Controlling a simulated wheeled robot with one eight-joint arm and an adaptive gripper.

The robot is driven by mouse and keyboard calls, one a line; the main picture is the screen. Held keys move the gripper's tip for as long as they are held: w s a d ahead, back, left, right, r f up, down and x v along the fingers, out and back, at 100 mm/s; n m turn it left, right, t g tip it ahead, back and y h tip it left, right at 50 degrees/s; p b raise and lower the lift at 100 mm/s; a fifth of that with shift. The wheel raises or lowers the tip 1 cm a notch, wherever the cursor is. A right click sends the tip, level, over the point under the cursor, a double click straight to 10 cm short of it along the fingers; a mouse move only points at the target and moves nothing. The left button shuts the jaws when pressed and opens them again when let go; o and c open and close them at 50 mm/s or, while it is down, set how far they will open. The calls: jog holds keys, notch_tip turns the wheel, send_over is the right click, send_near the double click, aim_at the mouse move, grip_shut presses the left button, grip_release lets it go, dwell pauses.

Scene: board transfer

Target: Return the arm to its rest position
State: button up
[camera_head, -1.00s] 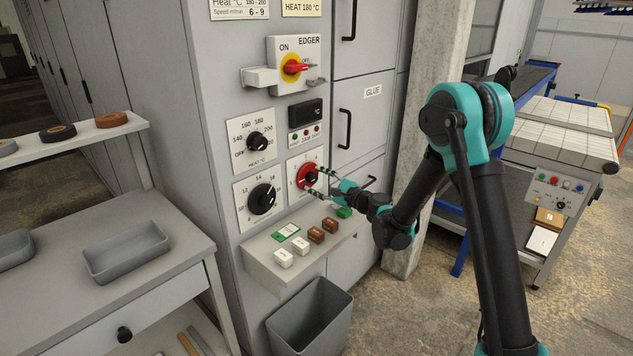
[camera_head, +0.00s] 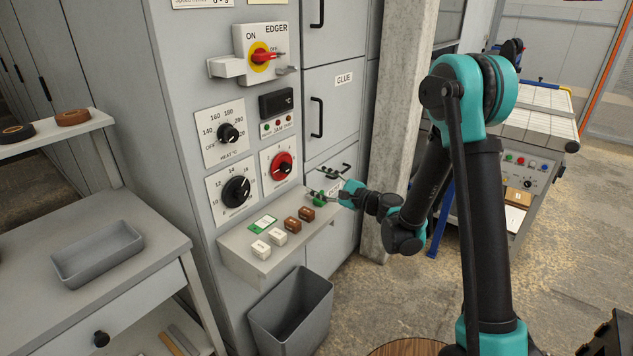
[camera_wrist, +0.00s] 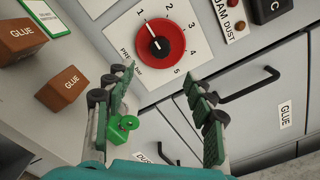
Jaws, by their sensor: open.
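My gripper (camera_head: 329,180) is open and empty, in front of the edger cabinet, right of the red-rimmed dial (camera_head: 283,166). My arm (camera_head: 440,180) is bent, its elbow high and its forearm reaching left to the cabinet. In the wrist view my gripper's two fingers (camera_wrist: 160,82) stand apart, with the red pressure dial (camera_wrist: 153,43) beyond them. The dial does not appear to touch either finger. A small green piece (camera_wrist: 122,128) shows beside the left finger; whether it touches the finger is unclear.
A ledge (camera_head: 235,253) with brown and white blocks juts out below the dials. A grey bin (camera_head: 291,318) stands under it. A grey table (camera_head: 150,285) with a tray (camera_head: 97,254) is at left. A concrete pillar (camera_head: 398,120) and a control panel (camera_head: 518,160) are at right.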

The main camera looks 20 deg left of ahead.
jog(key=s+d+f+n+h, duration=0.2)
jog(key=s+d+n+h, duration=0.1)
jog(key=d, duration=0.6)
jog(key=s+d+f+n+g+h, duration=0.1)
jog(key=s+d+f+n+h, duration=0.1)
jog(key=s+d+n+h, duration=0.2)
jog(key=s+d+f+n+h, duration=0.2)
jog(key=s+d, duration=0.6)
jog(key=d, duration=0.8)
jog(key=n+h, duration=0.2)
jog(key=h, duration=0.1)
jog(key=shift+s+f+g, duration=0.25)
jog(key=shift+s+g, duration=0.05)
jog(key=s+d+f+h, duration=0.1)
jog(key=s+d, duration=0.1)
jog(key=d, duration=0.2)
jog(key=s+d+f+n+h, duration=0.1)
jog(key=s+d+h, duration=0.1)
jog(key=s+d, duration=0.1)
jog(key=s+d+n+g+h, duration=0.1)
jog(key=s+d, duration=0.2)
jog(key=d, duration=0.1)
jog(key=shift+s+d+f+h, duration=0.1)
jog(key=shift+d+f+h, duration=0.2)
jog(key=shift+f, duration=0.1)
jog(key=shift+c, duration=0.2)
